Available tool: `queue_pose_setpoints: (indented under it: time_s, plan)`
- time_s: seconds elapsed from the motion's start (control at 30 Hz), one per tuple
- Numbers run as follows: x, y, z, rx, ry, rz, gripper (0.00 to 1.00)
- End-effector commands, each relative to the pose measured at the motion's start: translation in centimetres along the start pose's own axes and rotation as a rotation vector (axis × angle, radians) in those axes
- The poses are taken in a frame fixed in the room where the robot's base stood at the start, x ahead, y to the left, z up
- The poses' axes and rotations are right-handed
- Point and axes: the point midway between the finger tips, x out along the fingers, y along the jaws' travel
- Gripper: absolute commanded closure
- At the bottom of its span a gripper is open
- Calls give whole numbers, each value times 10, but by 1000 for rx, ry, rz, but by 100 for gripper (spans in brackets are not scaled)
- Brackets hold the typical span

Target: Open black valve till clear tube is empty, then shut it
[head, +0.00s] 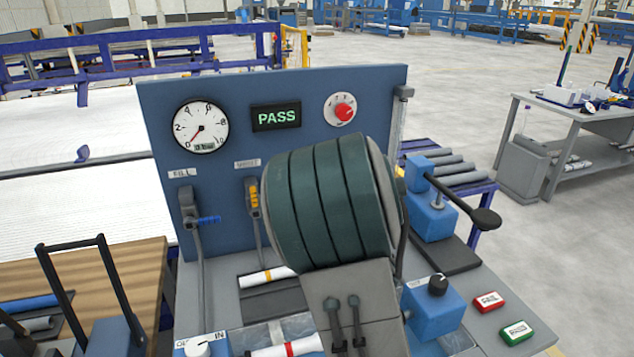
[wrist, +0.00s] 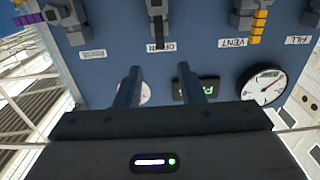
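The black valve (wrist: 158,30) is on the blue panel above the "DRAIN" label in the upside-down wrist view. My arm hides it in the head view. Its black handle stands in line with its grey body; I cannot tell its exact setting. My gripper (wrist: 159,67) is open and empty, its two fingers apart, with the valve past the fingertips and between them in the picture. The clear tube (head: 397,118) seems to stand at the panel's right edge under a grey cap, partly hidden by my arm; its liquid level cannot be made out.
Beside it are the yellow vent valve (wrist: 258,27), the purple-handled valve (wrist: 27,18) and the blue fill valve (head: 208,220). The panel has a gauge (head: 201,126) near zero, a "PASS" display (head: 276,116) and a red knob (head: 343,111). A lever press (head: 432,215) stands right.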

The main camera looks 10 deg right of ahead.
Motion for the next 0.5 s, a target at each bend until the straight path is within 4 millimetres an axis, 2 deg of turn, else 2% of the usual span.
queue_pose_setpoints:
  time_s: [0.17,0.5]
  plan:
    - [15,0,-1,-3,-1,-2,65]
    - [65,0,-1,-4,-1,-1,65]
